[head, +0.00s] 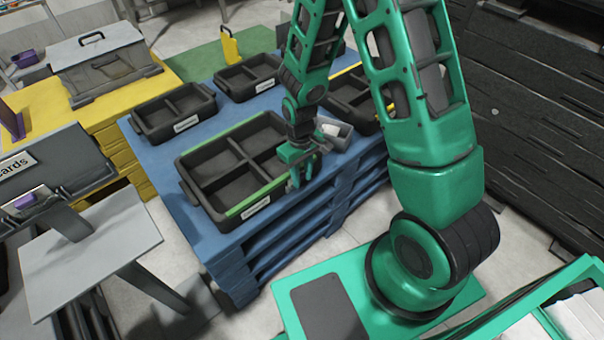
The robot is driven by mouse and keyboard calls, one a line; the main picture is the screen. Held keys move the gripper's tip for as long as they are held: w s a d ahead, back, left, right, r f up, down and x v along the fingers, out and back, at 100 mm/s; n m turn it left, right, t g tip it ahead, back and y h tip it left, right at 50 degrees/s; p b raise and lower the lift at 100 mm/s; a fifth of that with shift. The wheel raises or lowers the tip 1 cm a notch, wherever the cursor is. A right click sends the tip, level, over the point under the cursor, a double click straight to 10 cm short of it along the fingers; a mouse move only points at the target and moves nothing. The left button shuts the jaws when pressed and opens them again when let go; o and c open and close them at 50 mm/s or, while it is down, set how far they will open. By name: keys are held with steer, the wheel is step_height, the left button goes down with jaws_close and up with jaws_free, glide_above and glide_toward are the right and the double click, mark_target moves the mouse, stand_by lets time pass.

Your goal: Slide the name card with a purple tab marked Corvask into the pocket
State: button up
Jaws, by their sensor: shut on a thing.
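My gripper (303,178) is shut at the right end of a large black divided tray (190,190) with green edge strips. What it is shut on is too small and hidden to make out. A card with a purple tab (28,199) rests on the grey stand marked "cards" (55,170) at the left. Any name on it is unreadable. The large tray's front bears a white label (256,206), its text too small to read. I cannot tell which part is the pocket.
The large tray is on a blue pallet stack (330,205). Smaller black trays (172,112) (248,78) stand behind it. A grey bin (338,134) is right of my gripper. A toolbox (103,62) stands on a yellow pallet. A dark slatted wall (535,120) closes the right.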

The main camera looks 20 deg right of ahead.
stand_by(0.4)
steer(key=o, duration=1.1)
step_height(320, 180, up, 11)
steer(key=shift+w, duration=0.3)
steer(key=s+d+r+m, duration=0.5)
steer(key=s+d+r, duration=0.4)
steer(key=d+r, duration=0.35)
steer(key=s+d+r+m, duration=0.2)
steer(key=s+r, duration=0.1)
steer(key=s, duration=0.4)
steer(key=s+d+r+m, duration=0.3)
steer(key=s, duration=0.4)
steer(key=shift+s+d, duration=0.15)
steer(key=shift+s, duration=0.2)
